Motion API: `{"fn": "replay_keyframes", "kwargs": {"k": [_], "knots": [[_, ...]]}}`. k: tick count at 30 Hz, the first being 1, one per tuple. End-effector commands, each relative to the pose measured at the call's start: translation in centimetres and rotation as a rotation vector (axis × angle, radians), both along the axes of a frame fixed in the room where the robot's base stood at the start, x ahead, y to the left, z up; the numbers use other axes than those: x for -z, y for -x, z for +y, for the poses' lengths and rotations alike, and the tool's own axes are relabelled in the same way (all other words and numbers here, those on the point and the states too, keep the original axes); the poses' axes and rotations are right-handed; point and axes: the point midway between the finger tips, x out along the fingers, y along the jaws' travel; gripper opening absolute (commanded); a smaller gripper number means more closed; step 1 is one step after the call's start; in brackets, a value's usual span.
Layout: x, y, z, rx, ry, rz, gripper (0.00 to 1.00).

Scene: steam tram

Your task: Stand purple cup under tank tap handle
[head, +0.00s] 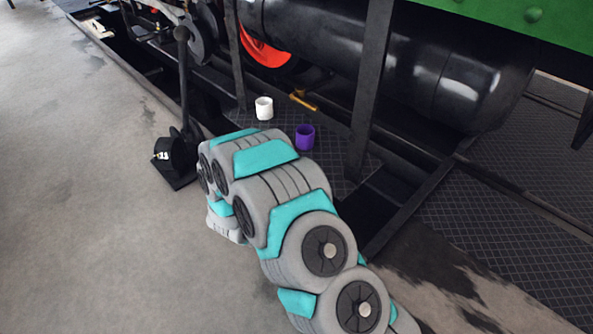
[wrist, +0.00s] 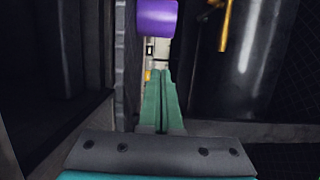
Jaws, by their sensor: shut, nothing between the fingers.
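The purple cup (head: 305,137) stands on the dark tread plate below the black tank (head: 420,62), just beyond my arm. In the wrist view the purple cup (wrist: 157,17) shows at the top, cut by the edge, beyond my fingertips. A brass-yellow tap handle (head: 303,100) shows under the tank, behind and slightly left of the cup; a yellow handle piece (wrist: 225,28) shows at the wrist view's upper right. My gripper (wrist: 160,73) is shut and empty, its teal fingers together, apart from the cup. My arm hides the gripper in the head view.
A white cup (head: 264,108) stands left of the purple cup. A dark upright post (head: 370,90) rises right of the purple cup. A black lever stand (head: 180,150) is on the floor at left. The concrete floor (head: 80,220) at left is clear.

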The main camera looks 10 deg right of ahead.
Motion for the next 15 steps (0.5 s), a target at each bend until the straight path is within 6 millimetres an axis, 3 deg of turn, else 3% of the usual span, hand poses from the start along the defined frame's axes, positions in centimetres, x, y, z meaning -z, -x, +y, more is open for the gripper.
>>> {"fn": "replay_keyframes", "kwargs": {"k": [11,15], "knots": [[0.1,-4.5,-3.7,0.002,0.001,0.002,0.0],[0.2,-6.4,-3.1,0.001,0.002,0.001,0.0]]}}
